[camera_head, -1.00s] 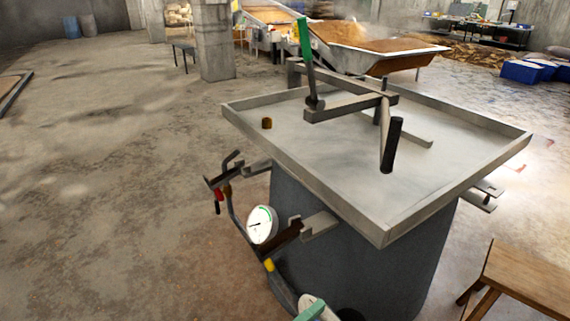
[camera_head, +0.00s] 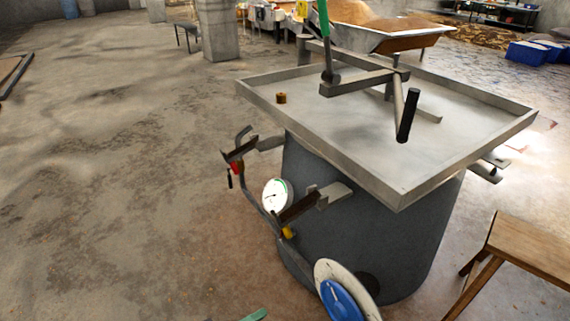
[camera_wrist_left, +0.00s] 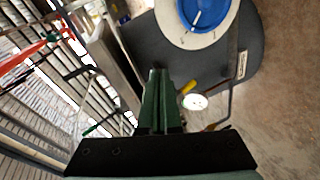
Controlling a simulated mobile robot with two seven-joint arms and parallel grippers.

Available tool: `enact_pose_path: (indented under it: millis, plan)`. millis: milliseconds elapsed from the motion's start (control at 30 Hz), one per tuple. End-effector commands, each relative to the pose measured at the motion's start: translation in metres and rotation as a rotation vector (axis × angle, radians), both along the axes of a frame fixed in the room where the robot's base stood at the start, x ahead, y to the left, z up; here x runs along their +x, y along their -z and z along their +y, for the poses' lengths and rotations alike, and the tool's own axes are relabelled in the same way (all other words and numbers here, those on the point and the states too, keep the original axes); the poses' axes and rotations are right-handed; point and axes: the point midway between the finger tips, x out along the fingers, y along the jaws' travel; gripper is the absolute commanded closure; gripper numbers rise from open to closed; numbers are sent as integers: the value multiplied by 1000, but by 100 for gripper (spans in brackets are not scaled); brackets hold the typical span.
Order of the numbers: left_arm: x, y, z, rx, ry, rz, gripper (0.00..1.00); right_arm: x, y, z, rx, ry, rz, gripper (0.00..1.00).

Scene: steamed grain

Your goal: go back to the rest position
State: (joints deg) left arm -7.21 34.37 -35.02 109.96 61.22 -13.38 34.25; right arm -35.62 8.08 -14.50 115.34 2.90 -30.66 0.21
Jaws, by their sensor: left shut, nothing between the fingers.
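The green tip of my left gripper (camera_head: 255,315) just shows at the bottom edge of the head view, left of the grey drum. In the left wrist view its two green fingers (camera_wrist_left: 157,95) lie together, with nothing between them. The fingers point toward the grey drum (camera_wrist_left: 245,70), but I cannot tell the distance. My right gripper is in neither view.
The grey drum (camera_head: 340,225) carries a metal tray (camera_head: 393,192) with a lever on top. A dial gauge (camera_head: 277,195), pipes and a white disc with a blue centre (camera_head: 342,300) face me. A wooden stool (camera_head: 530,248) stands at right.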

Motion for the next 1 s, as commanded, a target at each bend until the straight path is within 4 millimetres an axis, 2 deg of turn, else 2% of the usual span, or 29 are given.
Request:
enact_pose_path:
  millis: [267,433,600,733,800,1000]
  plan:
    - [-35,55,51,487,107,-196,100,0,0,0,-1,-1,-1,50]
    - [-60,87,97,845,219,-296,100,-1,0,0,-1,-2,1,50]
    - [-84,109,147,1176,352,-361,100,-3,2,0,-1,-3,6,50]
    - [-101,119,185,1405,466,-387,100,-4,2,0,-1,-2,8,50]
    - [-97,117,161,1328,398,-371,100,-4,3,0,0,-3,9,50]
    - [-94,113,119,1202,281,-324,100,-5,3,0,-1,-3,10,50]
